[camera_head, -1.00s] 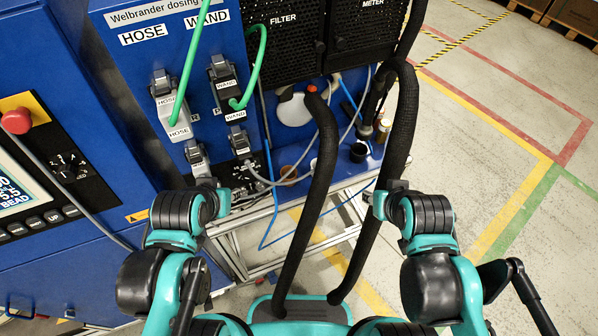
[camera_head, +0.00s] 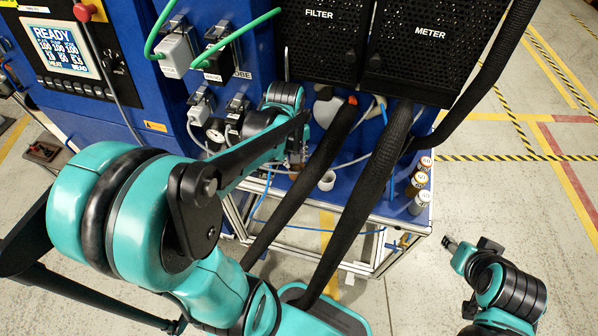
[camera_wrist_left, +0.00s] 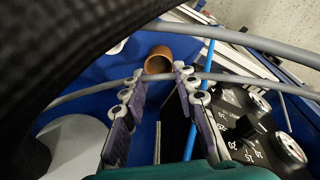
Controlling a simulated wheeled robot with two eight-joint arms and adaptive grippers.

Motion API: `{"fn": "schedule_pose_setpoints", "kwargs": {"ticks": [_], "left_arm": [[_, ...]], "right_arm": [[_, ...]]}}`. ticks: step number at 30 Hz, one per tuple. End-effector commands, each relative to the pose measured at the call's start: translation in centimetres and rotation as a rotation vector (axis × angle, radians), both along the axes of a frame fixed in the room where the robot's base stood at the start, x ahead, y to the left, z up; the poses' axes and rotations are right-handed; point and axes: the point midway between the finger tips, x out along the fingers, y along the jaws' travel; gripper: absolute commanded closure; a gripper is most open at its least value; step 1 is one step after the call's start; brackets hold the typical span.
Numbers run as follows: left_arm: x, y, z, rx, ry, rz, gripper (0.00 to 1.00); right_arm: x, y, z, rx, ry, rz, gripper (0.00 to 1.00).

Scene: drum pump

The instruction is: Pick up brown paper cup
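The brown paper cup (camera_wrist_left: 158,61) shows in the left wrist view at the top middle, just beyond my left fingertips. I see its open rim and dark inside. A grey hose crosses in front of its lower part. My left gripper (camera_wrist_left: 159,74) is open, its two fingers apart with nothing between them. In the head view my left gripper (camera_head: 297,148) is over the blue shelf by the machine, and the cup is mostly hidden around it. My right gripper (camera_head: 460,250) is at the lower right, away from the shelf; its finger opening is too small to judge.
A white cup (camera_head: 327,181) stands on the shelf right of my left gripper. Thick black hoses (camera_head: 370,185) pass in front of the shelf. Several small bottles (camera_head: 420,182) stand at its right end. Dials (camera_wrist_left: 288,148) and grey hoses lie close to my left fingers.

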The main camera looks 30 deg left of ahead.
Motion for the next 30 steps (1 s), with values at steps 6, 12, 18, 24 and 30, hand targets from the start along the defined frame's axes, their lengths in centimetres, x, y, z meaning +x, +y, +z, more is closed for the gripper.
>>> {"fn": "schedule_pose_setpoints", "kwargs": {"ticks": [6,12,18,24,30], "left_arm": [[0.8,2.2,-3.0,-0.04,0.088,0.17,0.71],[1.0,2.5,-5.3,-0.046,0.101,0.194,0.71],[1.3,2.4,-7.1,-0.045,0.1,0.192,0.71],[1.8,2.4,-10.3,-0.046,0.099,0.191,0.71],[1.8,2.4,-11.1,-0.045,0.099,0.191,0.71]], "right_arm": [[0.0,0.0,-0.2,0.0,0.0,0.0,0.6],[0.0,0.0,-1.1,0.0,0.0,0.0,0.6],[0.0,0.0,-2.0,0.0,0.0,0.0,0.6],[0.0,0.0,-3.8,0.0,0.0,0.0,0.6],[0.0,0.0,-4.1,0.0,0.0,0.0,0.6]]}}
